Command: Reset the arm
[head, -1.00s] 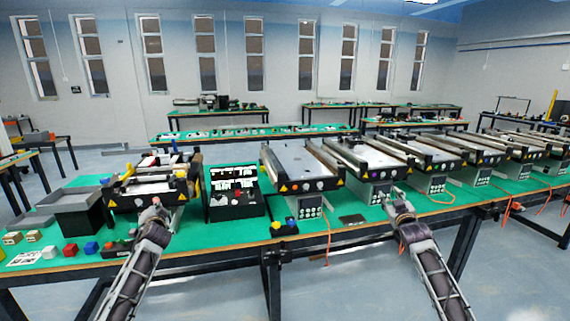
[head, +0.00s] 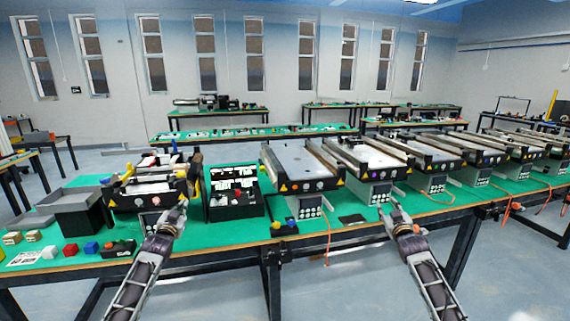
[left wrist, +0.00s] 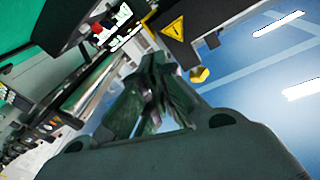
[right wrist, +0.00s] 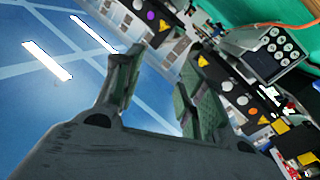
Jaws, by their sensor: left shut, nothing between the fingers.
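My left gripper (head: 182,205) is in front of the small left conveyor (head: 150,188) at the table's front edge in the head view. In the left wrist view its fingers (left wrist: 158,62) are together, with nothing between them. My right gripper (head: 388,208) is in front of the table edge, below the conveyor (head: 365,158) right of the middle. In the right wrist view its fingers (right wrist: 170,60) stand apart, with a gap and nothing held between them. I cannot tell how far either gripper is from the conveyors.
The green table (head: 245,232) runs across the view with a row of conveyors. A black panel box (head: 236,190) stands between the left conveyors. Coloured cubes, such as a blue one (head: 91,247), and a grey tray (head: 78,196) lie at the left. Orange cables hang at the front edge.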

